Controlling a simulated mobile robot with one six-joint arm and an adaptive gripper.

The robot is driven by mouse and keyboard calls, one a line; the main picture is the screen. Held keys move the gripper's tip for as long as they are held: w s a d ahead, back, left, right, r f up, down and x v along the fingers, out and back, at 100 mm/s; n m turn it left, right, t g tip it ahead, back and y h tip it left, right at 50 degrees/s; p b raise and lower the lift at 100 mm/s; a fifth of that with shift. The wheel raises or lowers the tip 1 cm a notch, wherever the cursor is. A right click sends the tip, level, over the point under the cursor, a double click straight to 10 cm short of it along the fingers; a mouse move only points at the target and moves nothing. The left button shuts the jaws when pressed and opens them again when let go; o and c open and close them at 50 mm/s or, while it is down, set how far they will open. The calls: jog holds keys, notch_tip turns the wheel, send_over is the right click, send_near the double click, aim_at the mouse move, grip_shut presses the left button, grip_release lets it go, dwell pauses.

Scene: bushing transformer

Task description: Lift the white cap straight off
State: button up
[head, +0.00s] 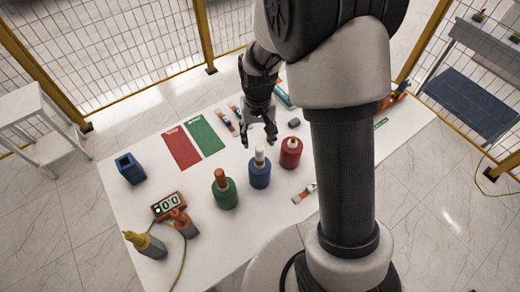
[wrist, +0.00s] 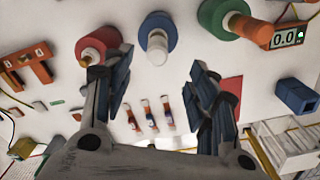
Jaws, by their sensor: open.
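The white cap (head: 259,154) sits upright on the blue cylinder (head: 260,174) on the white table. In the wrist view the white cap (wrist: 157,50) and the blue cylinder (wrist: 158,27) lie at the top middle, beyond the fingertips. My gripper (head: 259,137) is open and empty, pointing down just above and slightly behind the cap in the head view. In the wrist view its two fingers (wrist: 160,78) are spread wide, with the cap lined up between them but apart from both. Nothing hides the cap.
A red cylinder (head: 290,158) with a pale tip stands close right of the blue one. A green cylinder (head: 224,195) with an orange top stands left. A meter (head: 167,205), a blue box (head: 130,168) and red and green sheets (head: 204,135) lie further left.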

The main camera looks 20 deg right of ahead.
jog(key=f, duration=1.2)
jog(key=shift+d+f+p, duration=0.2)
jog(key=shift+f+p, duration=0.15)
jog(key=shift+p, duration=0.05)
jog(key=shift+c, duration=0.2)
jog(key=c, duration=1.2)
jog(key=shift+o, duration=0.2)
jog(key=shift+r, duration=0.1)
notch_tip(320, 180, up, 20)
notch_tip(320, 180, up, 7)
jog(key=p, duration=0.5)
send_over(260, 157)
jog(key=w, duration=0.2)
jog(key=shift+s+d, duration=0.2)
jog(key=shift+s, duration=0.05)
